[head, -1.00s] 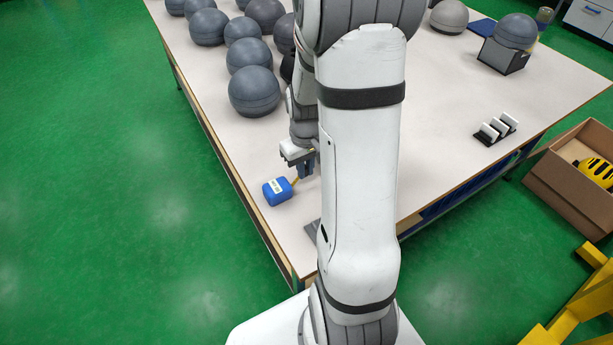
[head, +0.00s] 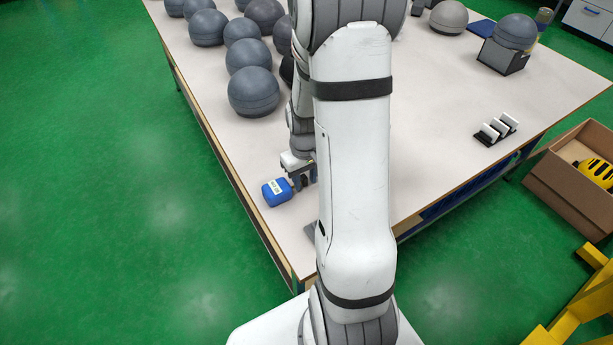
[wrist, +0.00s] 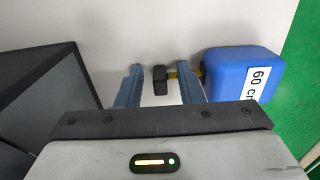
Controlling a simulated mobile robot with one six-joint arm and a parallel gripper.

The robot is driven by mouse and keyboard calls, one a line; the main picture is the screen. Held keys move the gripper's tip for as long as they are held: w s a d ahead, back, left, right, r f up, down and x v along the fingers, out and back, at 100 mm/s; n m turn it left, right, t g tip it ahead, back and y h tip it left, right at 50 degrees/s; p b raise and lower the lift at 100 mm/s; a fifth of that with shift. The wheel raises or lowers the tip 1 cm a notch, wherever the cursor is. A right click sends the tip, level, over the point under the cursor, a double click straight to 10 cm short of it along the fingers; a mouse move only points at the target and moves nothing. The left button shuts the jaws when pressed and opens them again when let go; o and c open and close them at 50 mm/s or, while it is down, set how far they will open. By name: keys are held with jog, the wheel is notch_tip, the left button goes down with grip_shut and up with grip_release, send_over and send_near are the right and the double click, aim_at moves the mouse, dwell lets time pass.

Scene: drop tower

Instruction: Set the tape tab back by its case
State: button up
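The blue tape case (head: 276,192) lies near the left edge of the table; in the wrist view the case (wrist: 240,72) has a white label reading "60 cm". A short yellow tape (wrist: 196,74) comes out of its left side and ends in a black tab (wrist: 160,82), a little apart from the case. My gripper (wrist: 160,67) is open, its two blue-grey fingers on either side of the tab with gaps visible. The right finger partly covers the tape. In the head view my gripper (head: 303,182) is just right of the case, and the tab cannot be made out.
A dark grey block (wrist: 45,85) stands left of my gripper in the wrist view. Several grey balls (head: 253,91) sit farther back on the table (head: 440,120). A small rack (head: 496,130) stands at the right. The table's left edge is close to the case.

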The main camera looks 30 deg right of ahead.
aim_at(305, 177)
jog(key=shift+r, duration=0.1)
notch_tip(305, 177, up, 12)
jog(key=p, duration=0.1)
jog(key=s+a+r+t, duration=0.2)
jog(key=s+a+r, duration=0.6)
jog(key=s+a, duration=0.3)
jog(key=shift+s+a+r+t, duration=0.3)
jog(key=shift+s+a+r, duration=0.05)
jog(key=shift+s+a, duration=0.1)
jog(key=shift+r, duration=0.2)
